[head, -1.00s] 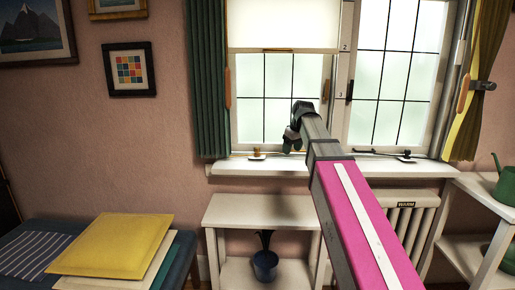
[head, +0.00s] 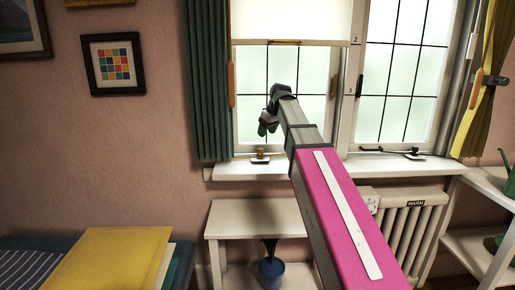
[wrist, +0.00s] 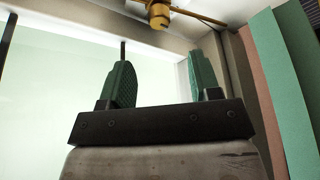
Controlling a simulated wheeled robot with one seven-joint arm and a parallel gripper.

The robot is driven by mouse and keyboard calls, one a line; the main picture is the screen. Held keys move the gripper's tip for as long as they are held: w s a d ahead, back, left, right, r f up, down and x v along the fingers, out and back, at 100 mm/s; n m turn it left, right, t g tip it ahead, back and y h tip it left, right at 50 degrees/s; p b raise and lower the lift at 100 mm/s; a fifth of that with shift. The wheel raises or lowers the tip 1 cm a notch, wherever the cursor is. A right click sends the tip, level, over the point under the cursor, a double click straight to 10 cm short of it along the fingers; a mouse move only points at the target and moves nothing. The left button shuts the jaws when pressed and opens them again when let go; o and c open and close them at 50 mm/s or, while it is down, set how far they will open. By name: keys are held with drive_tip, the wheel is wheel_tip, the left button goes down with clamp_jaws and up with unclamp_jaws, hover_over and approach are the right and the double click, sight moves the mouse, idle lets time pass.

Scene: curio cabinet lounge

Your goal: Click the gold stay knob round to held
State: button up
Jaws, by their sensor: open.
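The gold stay knob (head: 260,153) sits low at the left window, on a small mount by the sill. In the wrist view the gold knob (wrist: 159,14) shows at the top edge, partly cut off, with a thin gold rod running from it to the right. My gripper (head: 267,127) is above the knob in the head view, apart from it. In the wrist view its two green fingers (wrist: 162,75) stand apart with nothing between them, and the knob lies beyond their tips.
A second stay (head: 410,153), dark, lies at the right window. The white sill (head: 240,172) runs below both windows. A green curtain (head: 207,85) hangs close on the left. A white side table (head: 245,215) and a radiator (head: 413,235) stand below.

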sight(260, 149)
drive_tip(key=x, duration=0.9)
drive_tip(key=shift+w+a+f, duration=0.1)
drive_tip(key=shift+w+f, duration=0.05)
drive_tip(key=shift+f, duration=0.2)
drive_tip(key=c, duration=0.9)
